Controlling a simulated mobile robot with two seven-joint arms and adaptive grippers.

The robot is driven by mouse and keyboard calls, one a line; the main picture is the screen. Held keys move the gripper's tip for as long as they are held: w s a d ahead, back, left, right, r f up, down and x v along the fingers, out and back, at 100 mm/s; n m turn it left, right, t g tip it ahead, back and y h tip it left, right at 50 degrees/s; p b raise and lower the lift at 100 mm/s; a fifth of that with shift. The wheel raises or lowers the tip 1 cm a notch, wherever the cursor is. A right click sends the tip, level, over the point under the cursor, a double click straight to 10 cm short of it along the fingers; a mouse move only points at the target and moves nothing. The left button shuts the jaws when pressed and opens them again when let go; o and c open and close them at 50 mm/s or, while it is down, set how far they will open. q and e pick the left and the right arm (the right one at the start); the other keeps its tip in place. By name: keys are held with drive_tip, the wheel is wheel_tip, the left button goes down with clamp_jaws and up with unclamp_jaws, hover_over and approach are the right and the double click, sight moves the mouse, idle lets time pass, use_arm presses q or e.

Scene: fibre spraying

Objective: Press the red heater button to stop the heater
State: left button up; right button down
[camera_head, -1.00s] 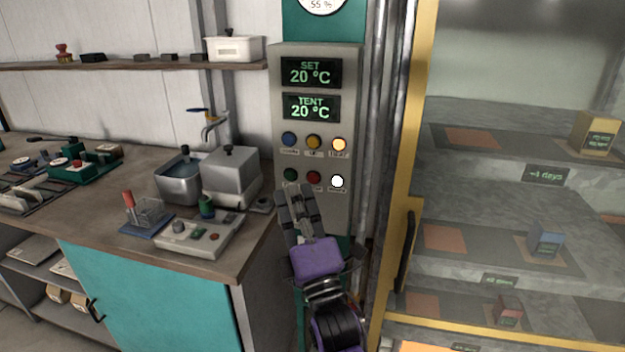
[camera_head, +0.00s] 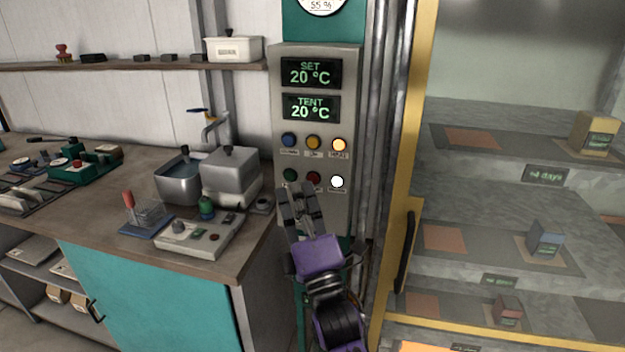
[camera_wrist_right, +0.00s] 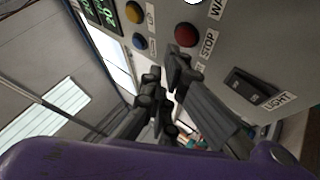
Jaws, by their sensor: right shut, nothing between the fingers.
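The red button (camera_head: 314,177) sits in the lower row of the grey control panel (camera_head: 335,215), between a green button (camera_head: 290,175) and a lit white one (camera_head: 337,181). In the right wrist view the red button (camera_wrist_right: 186,34) has a STOP label beside it. My right gripper (camera_head: 299,190) is shut and empty, its fingertips just below the red button in the head view. In the wrist view the fingertips (camera_wrist_right: 165,85) are close to the red button; whether they touch it I cannot tell. My left gripper is not in view.
The panel's upper row has blue, yellow and lit orange buttons (camera_head: 339,145); both displays (camera_head: 311,107) read 20 °C. A workbench (camera_head: 255,240) with metal containers stands at the left. A yellow-framed glass cabinet (camera_head: 412,150) stands at the right. A LIGHT switch (camera_wrist_right: 248,84) is on the panel.

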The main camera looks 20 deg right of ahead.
drive_tip(key=shift+w, duration=0.1)
idle(0.6)
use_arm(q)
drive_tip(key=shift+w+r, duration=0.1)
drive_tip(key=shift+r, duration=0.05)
use_arm(e)
drive_tip(key=shift+w+d, duration=0.25)
drive_tip(key=shift+w, duration=0.05)
drive_tip(key=shift+w+d, duration=0.2)
drive_tip(key=shift+w, duration=0.1)
idle(0.5)
idle(0.4)
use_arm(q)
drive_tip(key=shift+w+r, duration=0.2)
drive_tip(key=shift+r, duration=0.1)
use_arm(e)
drive_tip(key=shift+s+a, duration=0.45)
drive_tip(key=shift+s, duration=0.25)
